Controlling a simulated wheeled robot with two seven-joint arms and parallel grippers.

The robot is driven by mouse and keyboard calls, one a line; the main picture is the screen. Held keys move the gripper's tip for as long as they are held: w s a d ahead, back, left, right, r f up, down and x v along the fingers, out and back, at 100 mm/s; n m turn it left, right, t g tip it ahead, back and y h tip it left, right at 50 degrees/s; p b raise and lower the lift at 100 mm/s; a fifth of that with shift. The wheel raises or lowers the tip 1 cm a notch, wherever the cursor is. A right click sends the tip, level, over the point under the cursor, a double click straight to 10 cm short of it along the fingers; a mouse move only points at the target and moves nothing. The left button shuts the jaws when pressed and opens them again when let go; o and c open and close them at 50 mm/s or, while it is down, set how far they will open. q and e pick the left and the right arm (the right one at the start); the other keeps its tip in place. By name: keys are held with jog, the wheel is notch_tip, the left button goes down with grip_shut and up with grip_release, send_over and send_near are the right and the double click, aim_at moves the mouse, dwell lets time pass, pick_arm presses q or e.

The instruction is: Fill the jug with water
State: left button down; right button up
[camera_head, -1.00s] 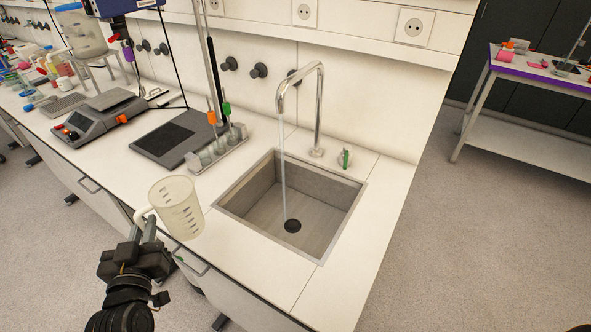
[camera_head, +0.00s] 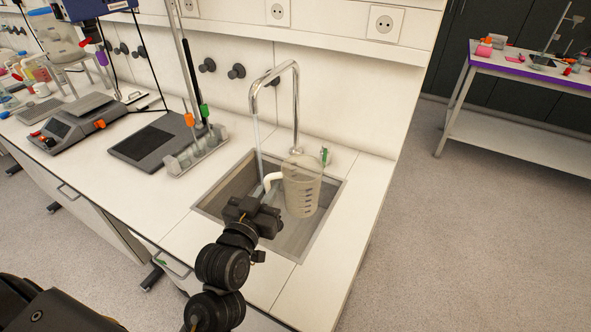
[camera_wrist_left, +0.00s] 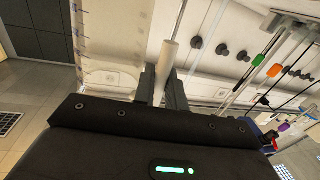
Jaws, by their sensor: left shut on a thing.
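The translucent measuring jug (camera_head: 303,190) is upright over the right part of the sink (camera_head: 211,198) in the head view. My left gripper (camera_head: 263,203) is shut on its pale handle (camera_head: 272,180), which also shows between the fingers in the left wrist view (camera_wrist_left: 167,62). The chrome tap (camera_head: 296,105) arches over the sink. A thin stream of water (camera_head: 258,145) falls from its spout, to the left of the jug's body in the picture. The stream's lower end is hidden near the handle and gripper. I see no water level in the jug. My right gripper is out of view.
A green-topped tap fitting (camera_head: 325,156) is behind the jug. The counter right of the sink is clear.

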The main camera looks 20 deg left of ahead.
pick_arm(q)
jog(key=shift+w+r, duration=0.1)
jog(key=shift+r, duration=0.05)
jog(key=w+a+r+y+p, duration=0.1)
jog(key=w+a+r+p, duration=0.1)
jog(key=w+a, duration=0.3)
jog(key=shift+w+a+n+p, duration=0.15)
jog(key=shift+a+n+p, duration=0.2)
jog(key=shift+p, duration=0.45)
jog(key=shift+d, duration=0.1)
jog(key=w+a, duration=0.2)
jog(key=a, duration=0.7)
jog(key=shift+w+p, duration=0.15)
jog(key=shift+p, duration=0.15)
dwell(4.5)
